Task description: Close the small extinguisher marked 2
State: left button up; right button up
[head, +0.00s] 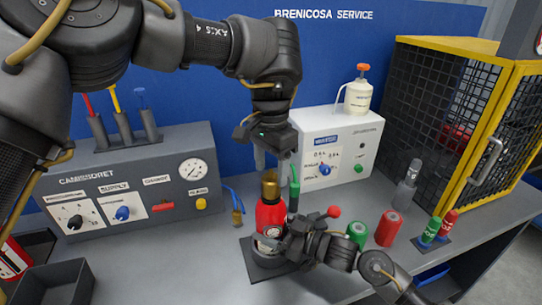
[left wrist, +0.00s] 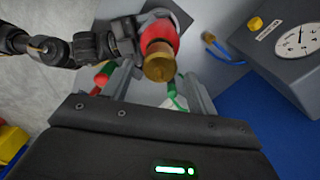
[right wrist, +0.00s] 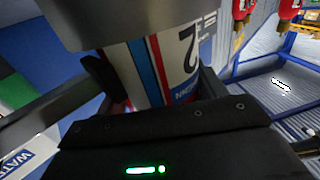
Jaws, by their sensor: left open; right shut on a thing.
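The small red extinguisher (head: 270,217) stands upright in a dark holder (head: 250,262) on the bench. A brass top piece (head: 269,186) sits on its neck; how tightly it is seated I cannot tell. My right gripper (head: 274,240) is shut around the lower body. My left gripper (head: 270,164) is open and points down just above the brass top. In the left wrist view the brass top (left wrist: 160,66) lies between and beyond the fingers, apart from them.
A grey console with a gauge (head: 192,169) stands at left, and a white unit (head: 342,160) with a pump bottle (head: 358,97) behind. A green tool (head: 294,184) stands close beside the extinguisher. Red (head: 389,228) and green (head: 357,234) cylinders and a mesh cage (head: 440,110) are at right.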

aim_at(271, 177)
pick_arm(q)
jog(key=shift+f, duration=2.45)
